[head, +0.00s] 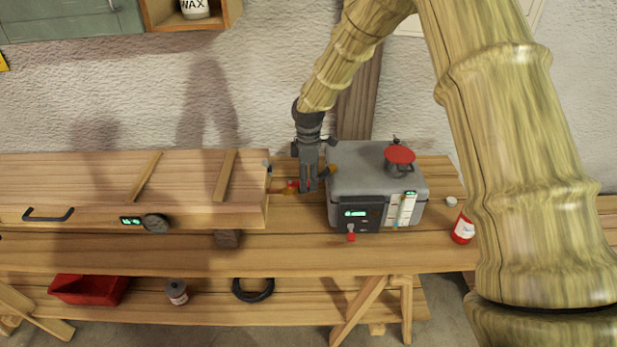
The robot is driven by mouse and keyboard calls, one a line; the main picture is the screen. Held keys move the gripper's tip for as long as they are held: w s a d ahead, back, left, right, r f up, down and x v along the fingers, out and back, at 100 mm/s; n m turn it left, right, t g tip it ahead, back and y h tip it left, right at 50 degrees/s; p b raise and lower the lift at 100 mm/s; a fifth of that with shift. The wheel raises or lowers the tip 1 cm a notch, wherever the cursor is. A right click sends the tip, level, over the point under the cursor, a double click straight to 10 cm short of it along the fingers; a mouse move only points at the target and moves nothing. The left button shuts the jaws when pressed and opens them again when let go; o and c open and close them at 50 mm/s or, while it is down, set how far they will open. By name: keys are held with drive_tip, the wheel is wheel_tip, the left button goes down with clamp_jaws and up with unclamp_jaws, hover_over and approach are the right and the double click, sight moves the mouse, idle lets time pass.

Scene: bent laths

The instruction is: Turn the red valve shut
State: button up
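A small red valve handle (292,186) shows on the short pipe (282,191) between the long wooden box and the grey boiler. My gripper (308,188) points down from above, right at the handle's right side. Its fingers hide part of the handle and pipe. The gripper is small in this view, so I cannot tell whether its fingers are open, shut or touching the handle.
The grey boiler (365,172), with a red cap (399,155) on top, stands close right of my gripper. The long wooden box (100,180) is close left. A red can (463,229) stands right of the boiler on the bench (290,258).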

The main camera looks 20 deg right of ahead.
clamp_jaws()
